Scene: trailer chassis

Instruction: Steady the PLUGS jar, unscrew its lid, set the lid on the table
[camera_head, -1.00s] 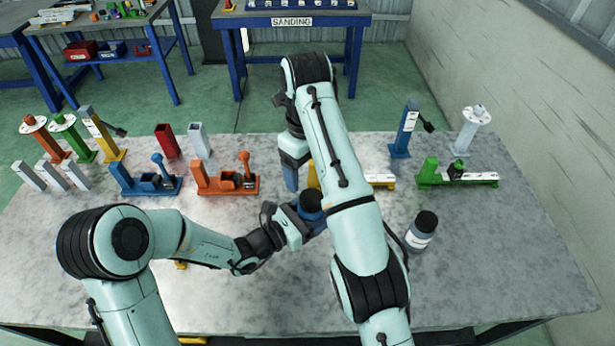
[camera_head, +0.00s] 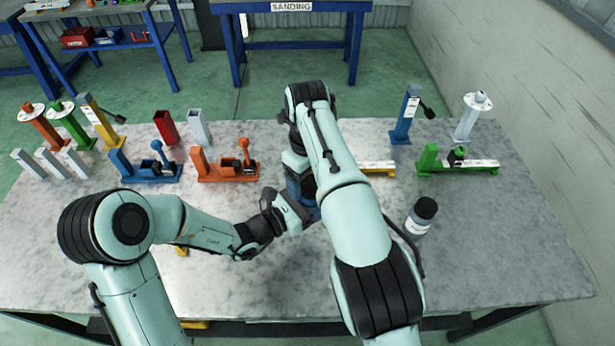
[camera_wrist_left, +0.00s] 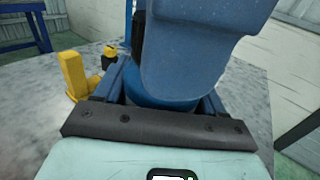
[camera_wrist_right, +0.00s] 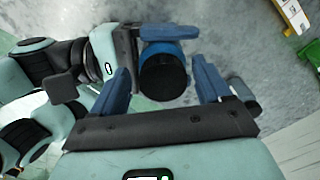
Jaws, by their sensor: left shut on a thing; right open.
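A blue jar with a dark lid (camera_wrist_right: 163,80) stands upright in the right wrist view; I see no readable label on it. My left gripper (camera_head: 303,211) is shut on the jar's body from the left, and the blue body shows between its fingers in the left wrist view (camera_wrist_left: 150,101). My right gripper (camera_head: 301,192) is over the jar, pointing down. In the right wrist view its fingers (camera_wrist_right: 165,88) are open, one on each side of the lid, with gaps. In the left wrist view a large blue finger of my right gripper hides most of the jar.
A second jar with a dark lid and pale label (camera_head: 421,217) stands to the right on the grey table (camera_head: 500,240). Blue (camera_head: 150,170), orange (camera_head: 225,168) and green (camera_head: 455,163) fixtures stand farther back. The front right of the table is clear.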

